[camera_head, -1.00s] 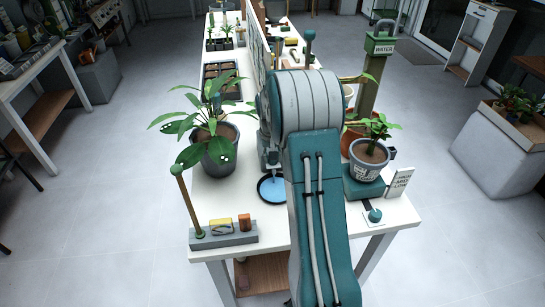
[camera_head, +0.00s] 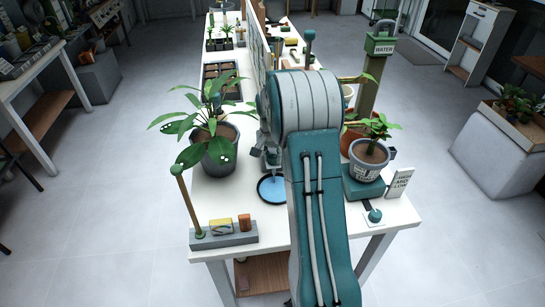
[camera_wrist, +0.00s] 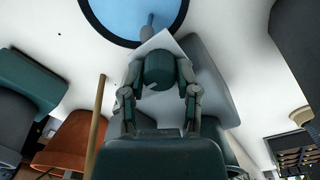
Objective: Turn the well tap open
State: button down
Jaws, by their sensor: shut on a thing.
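A dark teal round knob (camera_wrist: 158,68), which looks like the tap's handle, sits between my gripper's fingers in the wrist view. My gripper (camera_wrist: 160,88) is shut on it, with one grey finger on each side. A grey spout (camera_wrist: 149,22) lies beyond the knob, over a dark-rimmed basin of blue water (camera_wrist: 128,8). In the head view, the basin (camera_head: 272,189) is on the white table's near part. My gripper (camera_head: 262,153) is just above and behind it there, partly hidden by my arm. The knob cannot be made out in that view.
A leafy potted plant (camera_head: 221,158) stands close left of my gripper. Another potted plant (camera_head: 368,160) stands on a teal base to the right. A grey block with a wooden stick (camera_head: 225,238) lies at the front left. A green WATER post (camera_head: 368,85) rises behind.

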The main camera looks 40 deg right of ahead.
aim_at(271, 155)
jog(key=shift+w+r, duration=0.1)
jog(key=shift+w, duration=0.1)
jog(key=shift+c, duration=1.8)
grip_release()
jog(key=shift+s, duration=0.1)
notch_tip(271, 155, up, 12)
jog(key=shift+w, duration=0.3)
jog(key=shift+a, duration=0.1)
